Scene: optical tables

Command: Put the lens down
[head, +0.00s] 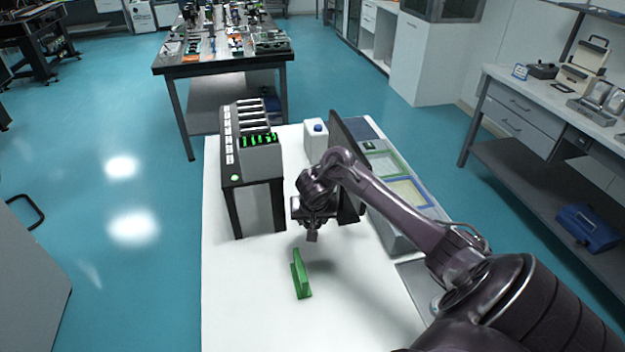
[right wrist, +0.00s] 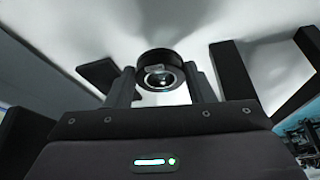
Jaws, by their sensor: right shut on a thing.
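The lens (right wrist: 157,63) is a small round piece with a black rim and a glassy centre. In the right wrist view it sits between the two fingertips of my right gripper (right wrist: 161,80), which is shut on it. In the head view my right gripper (head: 312,236) hangs above the white table (head: 240,300), pointing down, with its fingers seen edge-on. I cannot make out the lens there. A green stand (head: 301,278) is on the table, nearer the front than the gripper and apart from it. My left gripper is not in view.
A black-framed rack with a grey unit (head: 260,160) stands left of my gripper. A white bottle with a blue cap (head: 316,138) is behind. Trays (head: 408,193) and a dark upright panel (head: 343,135) are at the right. The front left tabletop is clear.

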